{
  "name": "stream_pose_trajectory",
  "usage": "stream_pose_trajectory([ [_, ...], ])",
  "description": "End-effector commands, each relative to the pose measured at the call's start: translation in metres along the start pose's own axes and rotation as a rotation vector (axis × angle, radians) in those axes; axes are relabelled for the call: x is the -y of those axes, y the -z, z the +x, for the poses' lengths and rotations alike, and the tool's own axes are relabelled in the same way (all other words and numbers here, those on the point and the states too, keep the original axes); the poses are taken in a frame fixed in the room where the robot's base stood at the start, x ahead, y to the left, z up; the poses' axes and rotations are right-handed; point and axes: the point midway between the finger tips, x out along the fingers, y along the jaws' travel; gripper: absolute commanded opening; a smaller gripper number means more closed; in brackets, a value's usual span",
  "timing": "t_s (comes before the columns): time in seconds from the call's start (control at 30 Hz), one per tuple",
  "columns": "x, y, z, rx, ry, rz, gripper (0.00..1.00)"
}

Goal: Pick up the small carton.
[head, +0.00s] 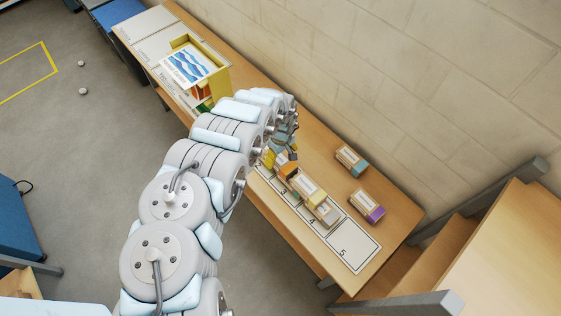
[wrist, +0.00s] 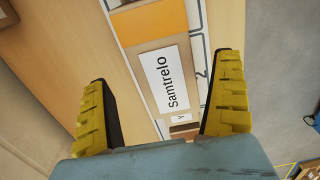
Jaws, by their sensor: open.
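My gripper (head: 281,157) is over the long table in the head view, with its yellow fingers close to an orange-and-tan carton (head: 287,167). In the wrist view my gripper (wrist: 162,68) is open, one finger on each side of a tan carton (wrist: 147,72) with an orange band and a white label reading "Samtrelo". The carton lies between and beyond the fingers, and no contact shows. I cannot tell which carton is the small one. Other cartons are a tan one with yellow (head: 308,188) and a grey-ended one (head: 327,214).
A blue-ended carton (head: 351,160) and a purple-ended carton (head: 367,206) lie apart near the wall. A numbered strip (head: 353,248) runs along the table's front, its slot 5 bare. A yellow stand with a wave picture (head: 186,64) is at the far end. Wooden steps (head: 450,240) stand at right.

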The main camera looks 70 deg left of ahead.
Motion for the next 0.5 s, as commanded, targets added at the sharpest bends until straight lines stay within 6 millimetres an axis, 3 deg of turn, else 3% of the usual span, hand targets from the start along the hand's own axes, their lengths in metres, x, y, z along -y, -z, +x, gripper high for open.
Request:
stream_pose_trajectory([
  [0.5, 0.003, -0.002, 0.031, 0.003, 0.0, -0.001, 0.96],
])
